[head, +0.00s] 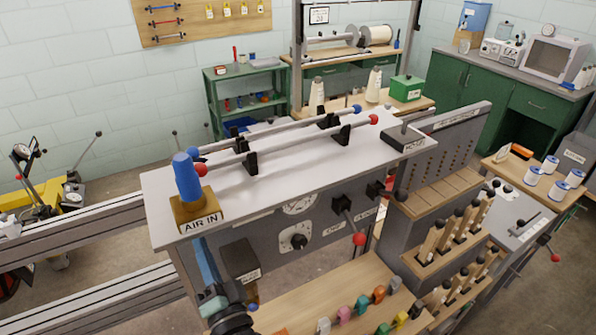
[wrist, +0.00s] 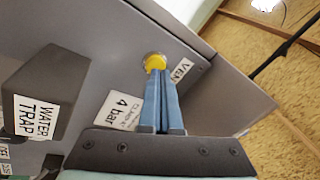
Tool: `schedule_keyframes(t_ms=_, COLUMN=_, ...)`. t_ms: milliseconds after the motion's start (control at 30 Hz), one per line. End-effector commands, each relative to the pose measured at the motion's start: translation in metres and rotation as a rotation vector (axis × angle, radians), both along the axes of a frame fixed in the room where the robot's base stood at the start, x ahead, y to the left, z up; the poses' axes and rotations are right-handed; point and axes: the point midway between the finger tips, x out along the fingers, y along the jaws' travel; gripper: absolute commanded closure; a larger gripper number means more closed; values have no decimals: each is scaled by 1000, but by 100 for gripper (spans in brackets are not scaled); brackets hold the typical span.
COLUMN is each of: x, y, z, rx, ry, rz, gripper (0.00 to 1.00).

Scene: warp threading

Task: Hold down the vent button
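The vent button is a round yellow button (wrist: 155,62) on the grey panel, beside a partly cut-off label reading "VEN" (wrist: 181,70). My gripper (wrist: 156,78) has its two blue fingers together, with nothing visible between them. The fingertips overlap the near edge of the button in the wrist view; I cannot tell whether they touch or press it. In the head view my gripper (head: 203,250) is at the left end of the grey machine, below the AIR IN sign. The button is not visible in the head view.
A dark WATER TRAP box (wrist: 45,103) juts from the panel beside my fingers; it also shows in the head view (head: 240,261). A "4 bar" label (wrist: 121,107) is close by. A wooden shelf with coloured clips (head: 345,290) is to the right of my arm.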

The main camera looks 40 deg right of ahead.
Motion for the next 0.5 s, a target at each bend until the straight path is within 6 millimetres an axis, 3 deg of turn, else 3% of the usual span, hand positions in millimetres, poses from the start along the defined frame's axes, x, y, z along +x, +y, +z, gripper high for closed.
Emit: schedule_keyframes(t_ms=500, x=-41, y=12, z=2, rx=1, ry=0, rz=0, gripper=100)
